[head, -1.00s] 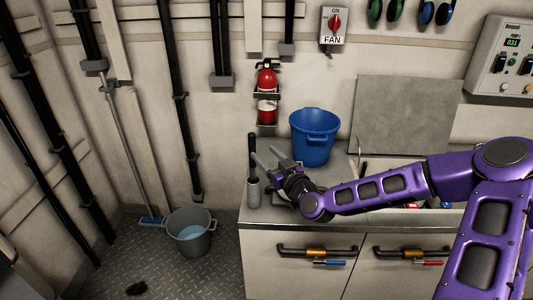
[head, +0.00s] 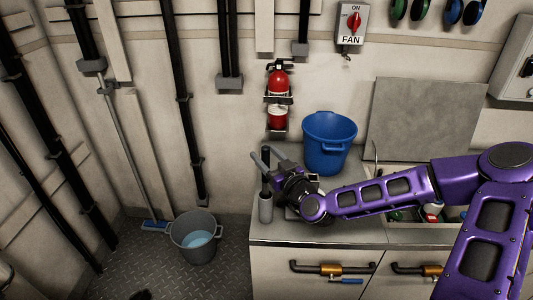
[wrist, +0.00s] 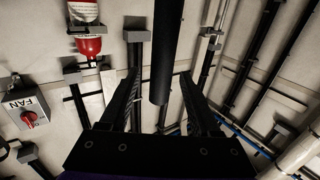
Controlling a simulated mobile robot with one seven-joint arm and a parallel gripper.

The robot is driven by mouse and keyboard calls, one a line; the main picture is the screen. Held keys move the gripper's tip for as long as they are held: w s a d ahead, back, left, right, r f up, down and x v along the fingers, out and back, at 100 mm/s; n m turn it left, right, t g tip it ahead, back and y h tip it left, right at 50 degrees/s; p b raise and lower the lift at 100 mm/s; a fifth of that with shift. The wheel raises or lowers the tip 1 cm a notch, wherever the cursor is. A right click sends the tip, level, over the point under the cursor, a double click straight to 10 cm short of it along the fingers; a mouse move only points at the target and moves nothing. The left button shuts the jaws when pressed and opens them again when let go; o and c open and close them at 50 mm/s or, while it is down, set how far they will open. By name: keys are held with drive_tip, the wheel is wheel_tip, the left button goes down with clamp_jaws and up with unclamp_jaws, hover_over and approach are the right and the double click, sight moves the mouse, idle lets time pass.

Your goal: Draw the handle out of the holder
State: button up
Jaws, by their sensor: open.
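The black handle (head: 266,186) stands upright in the grey cylindrical holder (head: 265,208) at the left end of the counter. My gripper (head: 264,156) is open at the handle's upper part, coming from the right. In the wrist view, which is upside down, the dark handle (wrist: 164,50) runs in from the top edge and its free end lies between the two open fingers (wrist: 163,88). Gaps show on both sides of it. The holder does not show in the wrist view. The handle's lower end is hidden inside the holder.
A blue bucket (head: 329,143) stands on the counter (head: 330,231) behind my arm. A fire extinguisher (head: 278,100) hangs on the wall above. A grey bucket (head: 196,238) and a mop (head: 122,150) are on the floor side to the left. A sink holds several items at right.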

drive_tip(key=shift+w+a, duration=0.15)
drive_tip(key=shift+w, duration=0.15)
clamp_jaws()
idle(0.3)
drive_tip(key=shift+a+b, duration=0.15)
drive_tip(key=shift+b, duration=0.35)
drive_tip(key=shift+f+b, duration=0.2)
drive_tip(key=shift+b, duration=0.75)
